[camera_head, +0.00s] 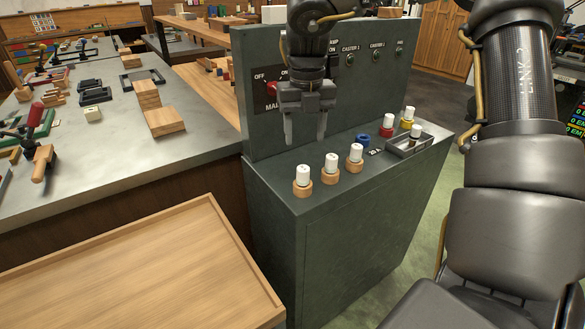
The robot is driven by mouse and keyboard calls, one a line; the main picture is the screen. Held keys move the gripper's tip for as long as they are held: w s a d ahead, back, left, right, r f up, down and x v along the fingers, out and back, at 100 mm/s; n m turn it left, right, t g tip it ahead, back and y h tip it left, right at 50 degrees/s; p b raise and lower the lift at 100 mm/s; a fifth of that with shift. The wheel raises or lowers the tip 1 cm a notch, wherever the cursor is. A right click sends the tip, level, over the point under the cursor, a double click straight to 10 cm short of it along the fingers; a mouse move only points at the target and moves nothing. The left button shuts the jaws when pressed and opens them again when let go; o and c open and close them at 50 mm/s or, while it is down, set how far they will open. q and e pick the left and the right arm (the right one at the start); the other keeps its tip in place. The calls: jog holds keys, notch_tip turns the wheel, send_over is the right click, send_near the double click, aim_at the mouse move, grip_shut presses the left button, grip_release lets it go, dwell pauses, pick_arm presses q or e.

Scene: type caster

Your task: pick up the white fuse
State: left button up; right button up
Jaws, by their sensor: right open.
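Several white fuses stand on the green cabinet's ledge. Three sit in brown round holders: the nearest fuse (303,174), a middle one (331,160) and a third (356,151). Another white fuse (388,121) is in a red holder, and one (408,113) is in a yellow holder. A further white fuse (415,131) stands in a small grey tray (402,152). A blue holder (363,140) shows no fuse. My right gripper (305,138) points down, open and empty, above and behind the nearest fuses, in front of the upright panel. My left gripper is out of view.
The upright panel (253,110) with a red switch (271,89) rises behind the ledge. A wooden tray-like top (130,265) is at lower left. A grey workbench (110,150) with wooden blocks (164,121) and tools lies left. My right arm fills the right side.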

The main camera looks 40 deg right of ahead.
jog(key=shift+w+a, duration=0.25)
jog(key=shift+w, duration=0.15)
send_over(303, 168)
jog(key=f, duration=0.4)
jog(key=shift+d+f, duration=0.3)
jog(key=shift+f, duration=0.05)
jog(key=shift+a+f, duration=0.1)
jog(key=shift+f, duration=0.3)
jog(key=shift+s+a+f, duration=0.1)
jog(key=shift+f, duration=0.15)
notch_tip(303, 168, down, 5)
jog(key=shift+r, duration=0.15)
jog(key=c, duration=1)
jog(key=shift+r, duration=0.1)
jog(key=shift+c, duration=0.2)
